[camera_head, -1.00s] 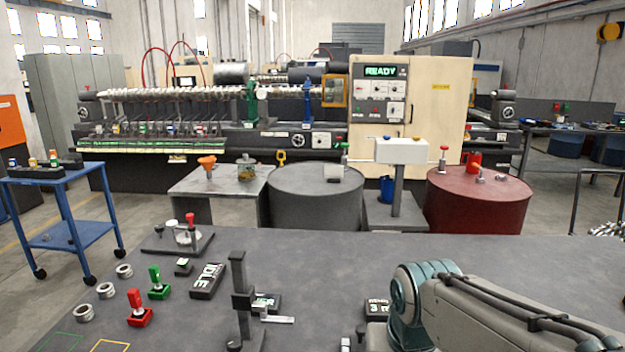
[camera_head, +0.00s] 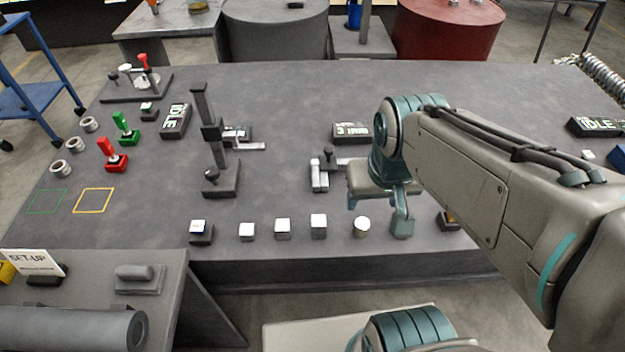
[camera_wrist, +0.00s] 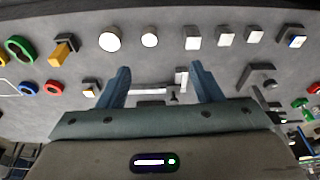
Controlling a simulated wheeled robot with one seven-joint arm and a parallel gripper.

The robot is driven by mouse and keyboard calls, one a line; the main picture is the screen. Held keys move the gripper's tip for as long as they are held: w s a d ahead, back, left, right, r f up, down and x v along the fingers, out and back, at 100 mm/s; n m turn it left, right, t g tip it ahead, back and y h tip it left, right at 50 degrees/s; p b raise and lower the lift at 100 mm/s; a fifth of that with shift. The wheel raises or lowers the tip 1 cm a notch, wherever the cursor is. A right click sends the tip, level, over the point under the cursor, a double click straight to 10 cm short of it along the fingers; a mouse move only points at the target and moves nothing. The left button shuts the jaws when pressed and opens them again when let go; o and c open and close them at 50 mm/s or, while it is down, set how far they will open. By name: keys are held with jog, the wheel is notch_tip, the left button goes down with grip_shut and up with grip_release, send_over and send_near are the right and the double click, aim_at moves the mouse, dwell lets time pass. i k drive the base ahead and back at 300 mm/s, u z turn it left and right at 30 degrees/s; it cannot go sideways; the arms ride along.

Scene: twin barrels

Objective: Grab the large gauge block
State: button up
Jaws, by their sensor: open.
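A row of small pale blocks stands near the table's front edge. The tallest, which looks like the large gauge block (camera_head: 318,226), is just left of a pale cylinder (camera_head: 361,227). In the wrist view this block (camera_wrist: 192,38) stands beyond my fingers, at the top. Smaller blocks (camera_head: 282,228) (camera_head: 247,231) stand to its left in the head view. My gripper (camera_wrist: 160,70) is open and empty, apart from the blocks; its fingers point down above the table in the head view (camera_head: 380,212), to the right of the large block.
A gauge fixture with L-shaped metal bars (camera_head: 320,178) stands behind the blocks. A black height stand (camera_head: 215,150) is further left. Another pale disc (camera_wrist: 110,40) is beside the cylinder in the wrist view. The table's front edge is close to the row.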

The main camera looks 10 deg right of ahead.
aim_at(318, 221)
jog(key=k, duration=1.3)
jog(key=z, duration=0.65)
jog(key=i, duration=1.15)
jog(key=u, duration=0.65)
jog(key=i, duration=0.5)
jog(key=u, duration=0.5)
